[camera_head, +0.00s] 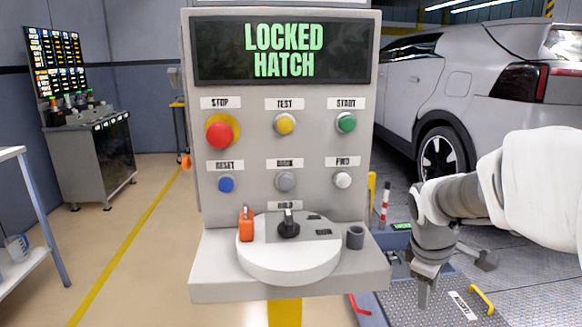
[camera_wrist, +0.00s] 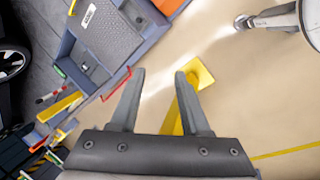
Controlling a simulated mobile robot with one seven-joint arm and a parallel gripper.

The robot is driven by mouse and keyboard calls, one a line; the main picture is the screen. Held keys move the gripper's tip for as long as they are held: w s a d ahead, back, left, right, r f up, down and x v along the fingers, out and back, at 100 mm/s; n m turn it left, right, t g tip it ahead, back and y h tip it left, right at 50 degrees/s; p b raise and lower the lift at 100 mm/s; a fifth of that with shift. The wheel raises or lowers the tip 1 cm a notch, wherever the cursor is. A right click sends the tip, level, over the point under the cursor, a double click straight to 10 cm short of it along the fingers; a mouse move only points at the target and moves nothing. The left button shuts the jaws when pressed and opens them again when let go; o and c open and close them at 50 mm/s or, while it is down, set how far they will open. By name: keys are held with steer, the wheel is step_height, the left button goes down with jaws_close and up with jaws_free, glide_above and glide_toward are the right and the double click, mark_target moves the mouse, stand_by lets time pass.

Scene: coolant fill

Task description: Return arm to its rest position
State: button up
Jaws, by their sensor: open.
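My arm (camera_head: 462,197) reaches in from the right in the camera_head view, with white and grey links. My gripper (camera_head: 452,277) hangs at its end, to the right of the control panel and above the grey floor plate. In the wrist view my gripper (camera_wrist: 160,76) shows two grey fingers spread apart with nothing between them. The control panel (camera_head: 283,145) stands upright in the middle, with a screen (camera_head: 283,50) reading LOCKED HATCH. My gripper touches nothing that I can see.
The panel's ledge carries a round white base (camera_head: 288,264) with a black knob (camera_head: 289,224) and an orange padlock-like piece (camera_head: 246,224). A car (camera_head: 450,90) stands behind at the right. A yellow post foot (camera_wrist: 201,74) shows below. Beige floor (camera_head: 150,250) is clear at the left.

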steer(key=s+a+r+m+t+y, duration=0.1)
steer(key=s+a+r+m+t, duration=0.2)
steer(key=s+a, duration=0.4)
steer(key=s+a+r+m+y, duration=0.25)
steer(key=s+a+m, duration=0.35)
steer(key=s, duration=0.4)
step_height(320, 180, up, 24)
steer(key=p, duration=2.4)
steer(key=shift+w+r+h, duration=0.15)
steer(key=shift+h, duration=0.2)
steer(key=shift+d, duration=0.15)
